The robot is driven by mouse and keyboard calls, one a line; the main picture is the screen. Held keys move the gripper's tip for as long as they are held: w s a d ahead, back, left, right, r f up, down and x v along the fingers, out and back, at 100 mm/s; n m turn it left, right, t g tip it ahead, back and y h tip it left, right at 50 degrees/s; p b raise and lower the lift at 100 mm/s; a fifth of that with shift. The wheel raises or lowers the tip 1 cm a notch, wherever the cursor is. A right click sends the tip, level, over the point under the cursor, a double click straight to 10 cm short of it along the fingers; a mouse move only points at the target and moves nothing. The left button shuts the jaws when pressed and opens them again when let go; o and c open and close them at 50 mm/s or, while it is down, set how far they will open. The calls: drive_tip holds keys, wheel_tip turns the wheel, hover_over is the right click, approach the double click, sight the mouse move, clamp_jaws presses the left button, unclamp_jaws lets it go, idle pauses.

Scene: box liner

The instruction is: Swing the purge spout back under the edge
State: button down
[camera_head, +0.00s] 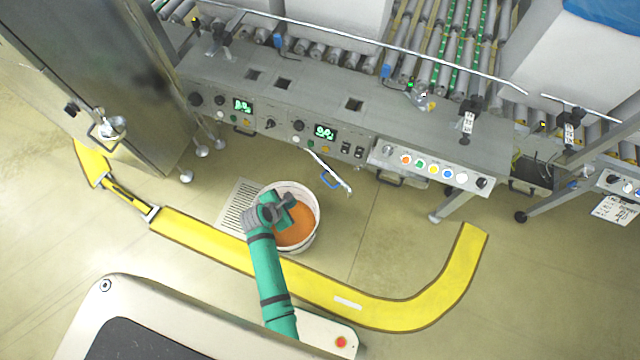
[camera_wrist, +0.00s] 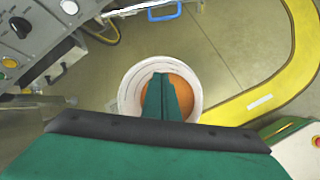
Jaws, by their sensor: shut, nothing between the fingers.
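The purge spout (camera_head: 327,169) is a thin pale bar sticking out from the machine's front edge, angled down to the right over the floor. In the wrist view my gripper's fingers (camera_wrist: 163,78) are together over the bucket's orange contents.
A white bucket (camera_head: 313,236) with orange contents stands on the floor beside a floor grate (camera_head: 236,207). The machine's control panel (camera_head: 433,166) with coloured buttons runs along the edge. A yellow floor stripe (camera_head: 395,312) curves around the front. Floor right of the bucket is clear.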

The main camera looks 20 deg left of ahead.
drive_tip(key=w+d+f+n+h, duration=0.1)
drive_tip(key=w+d+f, duration=0.2)
drive_tip(key=w, duration=0.3)
drive_tip(key=w+d+f+n+h, duration=0.1)
drive_tip(key=w+d+f+n, duration=0.1)
drive_tip(key=w, duration=0.5)
drive_tip(key=shift+w+d+f, duration=0.15)
drive_tip(key=shift+d+f, duration=0.55)
drive_tip(key=shift+f, duration=0.65)
drive_tip(key=shift+d, duration=0.1)
